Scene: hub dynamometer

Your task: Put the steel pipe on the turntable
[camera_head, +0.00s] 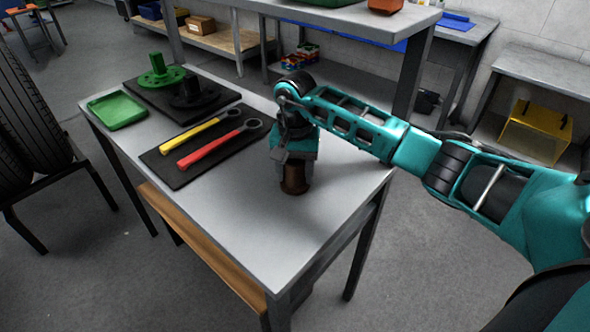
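A short brown, rusty-looking cylinder (295,184), which looks like the steel pipe, stands upright on the grey table (240,225) near its right side. My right gripper (295,170) points down over it, with its fingers at the cylinder's upper part. The gripper hides the cylinder's top, and whether the fingers press on it cannot be told. On a black mat at the table's far end are a green round flanged piece (160,75) with a central post and a black round piece (194,92). I cannot tell which of these, if either, is the turntable. My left gripper is not in view.
A yellow-handled tool (207,129) and a red-handled tool (212,149) lie on a dark mat (165,172) left of my gripper. A green tray (117,110) sits at the table's left corner. The table's near part is clear. Tyres (30,110) stand at left.

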